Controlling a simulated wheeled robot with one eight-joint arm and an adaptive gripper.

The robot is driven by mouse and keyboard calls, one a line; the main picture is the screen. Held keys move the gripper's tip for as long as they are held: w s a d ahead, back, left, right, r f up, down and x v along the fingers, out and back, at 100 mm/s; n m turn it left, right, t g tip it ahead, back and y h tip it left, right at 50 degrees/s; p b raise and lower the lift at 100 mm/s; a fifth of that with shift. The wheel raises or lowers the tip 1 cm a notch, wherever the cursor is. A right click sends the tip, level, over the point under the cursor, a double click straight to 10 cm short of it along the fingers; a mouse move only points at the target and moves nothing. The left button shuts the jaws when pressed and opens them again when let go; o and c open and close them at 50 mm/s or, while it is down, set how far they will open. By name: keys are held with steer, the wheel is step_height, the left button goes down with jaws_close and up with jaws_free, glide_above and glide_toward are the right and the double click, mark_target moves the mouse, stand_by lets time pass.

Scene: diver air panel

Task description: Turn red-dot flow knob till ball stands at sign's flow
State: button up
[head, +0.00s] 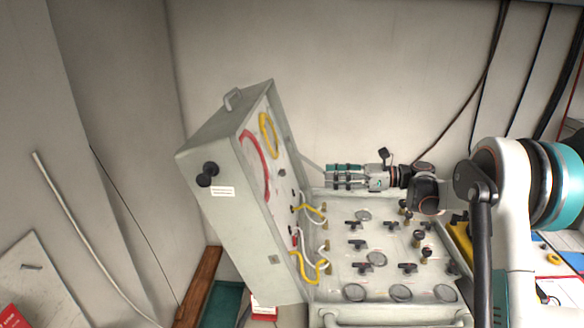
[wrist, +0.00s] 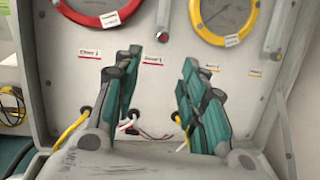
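The diver air panel is an open grey case (head: 230,235) with its lid raised at the left. My gripper (head: 328,177) is above the flat knob panel (head: 335,215), pointing left at the lid's inner face. In the wrist view my gripper (wrist: 160,68) is open, with nothing seen between its teal fingers.
A red-ringed gauge (wrist: 98,12) and a yellow-ringed gauge (wrist: 225,38) sit on the lid face. Yellow hoses (head: 308,270) loop between lid and panel. Several black knobs (head: 362,268) stand on the panel. A red card (head: 12,316) lies at lower left.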

mark_target(282, 173)
steer(key=w+a+y, duration=0.1)
steer(key=w+a, duration=0.1)
steer(key=a, duration=1)
steer(key=shift+w+a+f+m+g+p, duration=0.15)
steer(key=shift+a+f+m+g+p, duration=0.15)
steer(key=shift+a+p, duration=0.15)
jaws_close()
